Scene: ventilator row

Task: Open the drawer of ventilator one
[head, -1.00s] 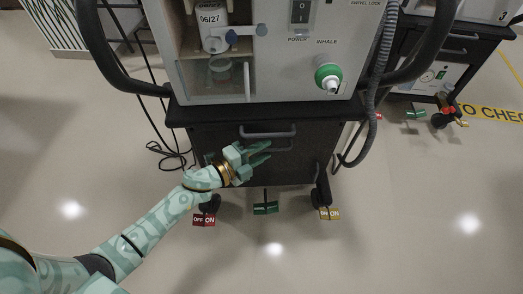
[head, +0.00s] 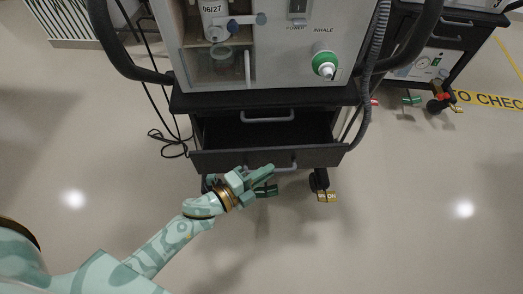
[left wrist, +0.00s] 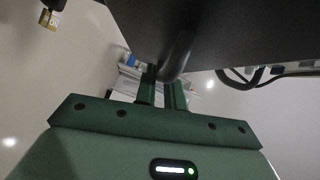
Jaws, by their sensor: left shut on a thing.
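The ventilator (head: 280,65) is a grey machine on a black cart in the head view. A dark drawer (head: 225,160) stands pulled out from the cart, and its inside looks dark and empty. My left gripper (head: 268,179) is at the drawer's front, shut on its handle (head: 287,164). In the left wrist view the handle (left wrist: 177,55) is a dark curved bar at the fingertips of my left gripper (left wrist: 161,85). A second grey handle (head: 267,116) sits above the open drawer. The gripper hides part of the drawer front. My right gripper is not in view.
A second cart (head: 440,45) stands at the back right, beside yellow floor tape (head: 490,100). Cables (head: 168,140) hang left of the ventilator, and a ribbed hose (head: 378,60) hangs right. Tagged casters (head: 322,182) are below. The floor in front is clear.

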